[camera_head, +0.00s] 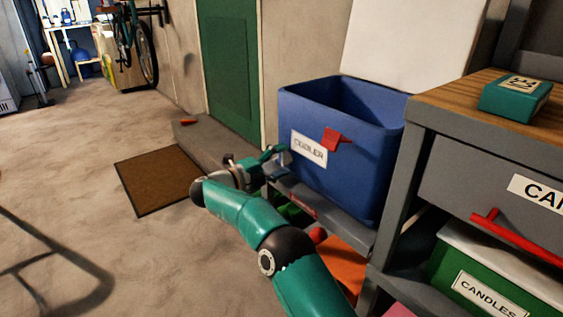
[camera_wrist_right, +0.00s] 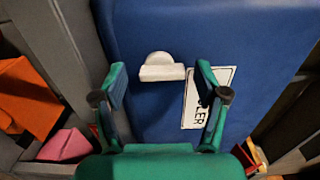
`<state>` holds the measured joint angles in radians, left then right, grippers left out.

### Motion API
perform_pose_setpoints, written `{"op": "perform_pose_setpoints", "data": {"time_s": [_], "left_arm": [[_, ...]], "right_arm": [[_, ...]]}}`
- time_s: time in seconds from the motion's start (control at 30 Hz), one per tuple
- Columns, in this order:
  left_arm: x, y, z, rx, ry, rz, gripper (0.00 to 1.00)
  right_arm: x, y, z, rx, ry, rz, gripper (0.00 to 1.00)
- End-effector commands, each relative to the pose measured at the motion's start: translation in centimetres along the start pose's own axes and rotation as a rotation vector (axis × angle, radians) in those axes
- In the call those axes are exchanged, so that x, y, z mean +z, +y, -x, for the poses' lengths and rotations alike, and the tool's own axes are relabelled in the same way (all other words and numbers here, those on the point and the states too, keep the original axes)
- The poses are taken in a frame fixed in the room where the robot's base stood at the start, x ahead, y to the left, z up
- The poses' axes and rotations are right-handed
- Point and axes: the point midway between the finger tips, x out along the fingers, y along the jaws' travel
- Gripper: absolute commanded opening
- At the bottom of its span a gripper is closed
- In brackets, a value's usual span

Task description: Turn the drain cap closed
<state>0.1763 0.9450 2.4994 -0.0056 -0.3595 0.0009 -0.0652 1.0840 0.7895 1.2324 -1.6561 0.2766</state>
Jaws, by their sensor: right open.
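The blue cooler (camera_head: 365,168) stands open on a low grey shelf, with its white lid raised behind it and a white "COOLER" label on its front. In the right wrist view the cooler's side (camera_wrist_right: 200,35) fills the middle. The white drain cap (camera_wrist_right: 162,70), a flat piece with a rounded tab, sits on that blue wall beside the label (camera_wrist_right: 206,98). My right gripper (camera_head: 278,160) is at the cooler's lower left. In its wrist view the fingers (camera_wrist_right: 162,82) are spread, with the cap showing between their tips; contact is not clear. My left gripper is not in view.
A red tab (camera_head: 335,140) sticks out from the cooler's front. A grey cabinet (camera_head: 455,170) with a red drawer handle (camera_head: 515,236) stands at right, a green box (camera_head: 515,97) on its top. A brown mat (camera_head: 157,180) and open floor lie to the left.

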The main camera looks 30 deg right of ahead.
Motion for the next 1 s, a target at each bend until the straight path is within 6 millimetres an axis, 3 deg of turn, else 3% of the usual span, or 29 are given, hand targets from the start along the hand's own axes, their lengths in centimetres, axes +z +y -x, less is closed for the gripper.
{"op": "perform_pose_setpoints", "data": {"time_s": [0.17, 0.6, 0.8, 1.0], "left_arm": [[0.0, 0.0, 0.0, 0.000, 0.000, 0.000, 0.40], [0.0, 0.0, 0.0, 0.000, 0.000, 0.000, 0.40], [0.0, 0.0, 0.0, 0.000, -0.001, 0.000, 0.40], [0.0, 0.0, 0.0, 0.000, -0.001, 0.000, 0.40]], "right_arm": [[0.1, 0.0, 1.9, 0.000, -0.004, 0.000, 0.73], [0.1, 0.2, 10.2, 0.001, -0.003, 0.002, 0.73], [0.1, 0.2, 11.8, 0.001, -0.001, 0.001, 0.73], [0.1, 0.2, 12.0, 0.001, -0.001, 0.002, 0.73]]}}
